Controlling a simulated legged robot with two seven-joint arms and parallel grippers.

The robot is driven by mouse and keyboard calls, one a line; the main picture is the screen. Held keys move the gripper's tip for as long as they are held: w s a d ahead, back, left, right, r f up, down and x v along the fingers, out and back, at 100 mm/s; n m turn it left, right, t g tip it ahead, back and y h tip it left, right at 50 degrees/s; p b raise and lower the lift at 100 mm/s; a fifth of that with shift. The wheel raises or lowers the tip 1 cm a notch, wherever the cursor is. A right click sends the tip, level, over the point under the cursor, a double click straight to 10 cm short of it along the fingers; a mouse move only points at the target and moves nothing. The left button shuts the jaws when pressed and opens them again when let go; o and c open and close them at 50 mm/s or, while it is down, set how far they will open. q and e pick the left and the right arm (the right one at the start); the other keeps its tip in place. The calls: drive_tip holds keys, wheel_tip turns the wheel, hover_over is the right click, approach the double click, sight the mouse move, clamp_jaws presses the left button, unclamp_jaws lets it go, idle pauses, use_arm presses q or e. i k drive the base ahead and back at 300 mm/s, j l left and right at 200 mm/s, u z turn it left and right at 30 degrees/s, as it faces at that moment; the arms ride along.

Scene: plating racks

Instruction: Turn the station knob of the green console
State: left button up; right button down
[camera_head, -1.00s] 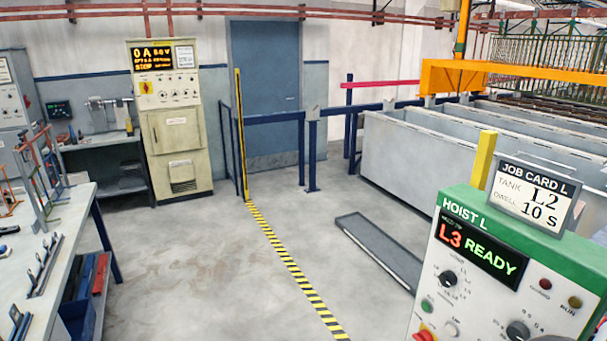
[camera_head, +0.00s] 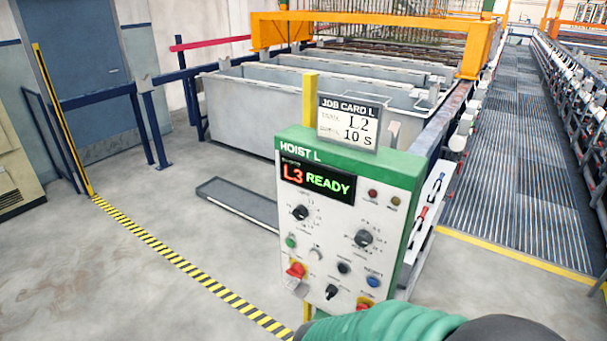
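The green console (camera_head: 347,215), marked HOIST L, stands upright in the middle with a white front and a green top. Its display (camera_head: 317,184) reads L3 READY. A job card (camera_head: 348,123) on top reads L2 and 10 S. Neither gripper is in view.
Green, red and blue buttons and a small black knob (camera_head: 332,292) are lower on the panel. A green ribbed part covers the console's bottom edge. Grey tanks (camera_head: 240,115) stand behind; a low grey step (camera_head: 238,205) lies left.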

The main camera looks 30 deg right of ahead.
sight(301, 212)
drive_tip(key=z, duration=1.35)
